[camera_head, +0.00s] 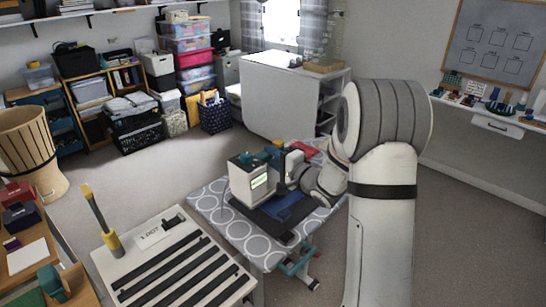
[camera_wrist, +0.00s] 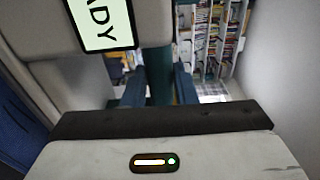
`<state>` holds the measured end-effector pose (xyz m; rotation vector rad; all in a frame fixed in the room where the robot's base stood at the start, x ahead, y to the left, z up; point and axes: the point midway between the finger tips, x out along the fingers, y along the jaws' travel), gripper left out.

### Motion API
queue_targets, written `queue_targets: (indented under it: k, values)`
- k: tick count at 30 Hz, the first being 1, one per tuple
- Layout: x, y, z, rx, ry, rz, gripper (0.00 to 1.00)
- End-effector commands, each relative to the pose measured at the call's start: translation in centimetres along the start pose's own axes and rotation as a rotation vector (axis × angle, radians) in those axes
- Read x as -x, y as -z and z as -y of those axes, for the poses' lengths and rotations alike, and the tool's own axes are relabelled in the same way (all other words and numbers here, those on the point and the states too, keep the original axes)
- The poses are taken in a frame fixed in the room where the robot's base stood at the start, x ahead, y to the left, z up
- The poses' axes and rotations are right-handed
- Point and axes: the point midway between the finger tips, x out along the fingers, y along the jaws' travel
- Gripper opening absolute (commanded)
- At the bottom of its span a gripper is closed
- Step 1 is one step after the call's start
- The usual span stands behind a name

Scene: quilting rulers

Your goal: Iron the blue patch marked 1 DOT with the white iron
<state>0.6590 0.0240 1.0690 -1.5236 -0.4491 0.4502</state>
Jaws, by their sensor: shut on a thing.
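The white iron (camera_head: 247,182), with a small lit display (camera_head: 259,181) and teal parts on top, is over the ironing board in the head view. My gripper (camera_wrist: 160,88) is shut on its teal handle (camera_wrist: 158,70). In the wrist view the display (camera_wrist: 100,22) shows letters ending in "ADY". A blue patch (camera_head: 289,208) lies on a dark mat (camera_head: 275,232) just right of the iron, partly hidden by it. I cannot tell whether the iron's soleplate touches the mat or patch. No dot mark on the patch is readable.
The ironing board (camera_head: 215,208) has a grey circle-patterned cover. A white slotted rack (camera_head: 125,262) in front left carries a card (camera_head: 153,237) reading "1 DOT" and a yellow-handled tool (camera_head: 103,222). A white cabinet (camera_head: 280,95) stands behind. Carpet is clear to the right.

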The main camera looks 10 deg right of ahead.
Motion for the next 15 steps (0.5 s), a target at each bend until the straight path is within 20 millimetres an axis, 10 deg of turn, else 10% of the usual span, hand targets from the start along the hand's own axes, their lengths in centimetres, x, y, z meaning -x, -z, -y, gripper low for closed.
queue_targets:
  k: [15]
  values:
    - [-0.1, 0.0, -5.0, 0.001, 0.006, 0.001, 0.0]
